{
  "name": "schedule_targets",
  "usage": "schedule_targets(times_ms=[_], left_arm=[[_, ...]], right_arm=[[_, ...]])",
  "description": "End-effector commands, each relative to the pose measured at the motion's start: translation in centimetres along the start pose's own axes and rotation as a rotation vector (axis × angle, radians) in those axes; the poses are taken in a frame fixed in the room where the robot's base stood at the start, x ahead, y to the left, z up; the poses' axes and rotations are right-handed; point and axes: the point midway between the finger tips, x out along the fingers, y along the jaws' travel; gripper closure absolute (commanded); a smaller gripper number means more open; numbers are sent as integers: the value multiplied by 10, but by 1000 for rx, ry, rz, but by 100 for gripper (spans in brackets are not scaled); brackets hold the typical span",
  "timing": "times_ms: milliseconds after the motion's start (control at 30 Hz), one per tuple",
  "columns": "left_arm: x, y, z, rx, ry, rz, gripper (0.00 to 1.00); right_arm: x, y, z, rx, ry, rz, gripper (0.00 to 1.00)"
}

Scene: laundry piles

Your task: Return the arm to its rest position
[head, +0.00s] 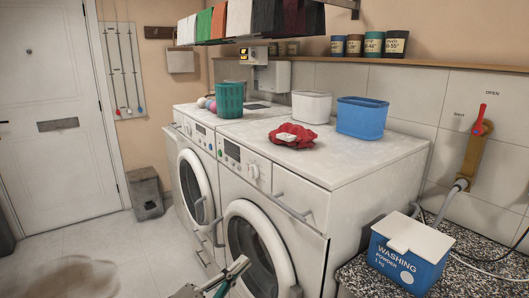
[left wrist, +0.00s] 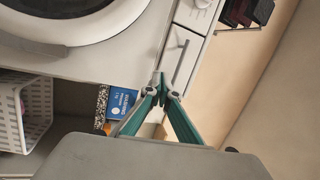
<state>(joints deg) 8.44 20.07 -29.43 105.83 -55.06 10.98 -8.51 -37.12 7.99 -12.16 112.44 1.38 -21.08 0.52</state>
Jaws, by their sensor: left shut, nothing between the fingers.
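My left gripper (head: 240,265) shows at the bottom middle of the head view, low in front of the washing machines, shut and empty. In the left wrist view its green fingers (left wrist: 160,82) meet at the tips with nothing between them. It appears apart from the machine fronts. The near washing machine (head: 265,215) has a round door and a drawer handle facing me. A second machine (head: 190,165) stands beyond it on the left. My right gripper shows in neither view.
On the machine tops are a green basket (head: 229,100), red cloth (head: 294,137), white bin (head: 311,107) and blue bin (head: 361,118). A washing powder box (head: 405,258) sits on a speckled counter (head: 460,268) at right.

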Motion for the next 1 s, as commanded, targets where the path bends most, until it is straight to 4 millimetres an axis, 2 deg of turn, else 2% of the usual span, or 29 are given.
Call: schedule_targets(times_ms=[33,167,300,500,600,700,800,1000], left_arm=[[-20,20,7,-116,-74,13,100],[-72,70,27,-394,-271,48,100],[-143,132,36,-679,-496,101,100],[-249,209,20,-1016,-789,178,100],[-292,234,6,-1136,-899,208,100],[-321,250,-7,-1217,-974,228,100],[-336,258,-14,-1260,-1015,238,100],[-341,260,-17,-1275,-1028,241,100]], right_arm=[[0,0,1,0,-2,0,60],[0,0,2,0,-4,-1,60],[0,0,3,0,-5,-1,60],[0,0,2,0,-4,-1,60],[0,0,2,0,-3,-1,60],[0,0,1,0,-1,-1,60],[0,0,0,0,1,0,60],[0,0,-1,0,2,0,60]])
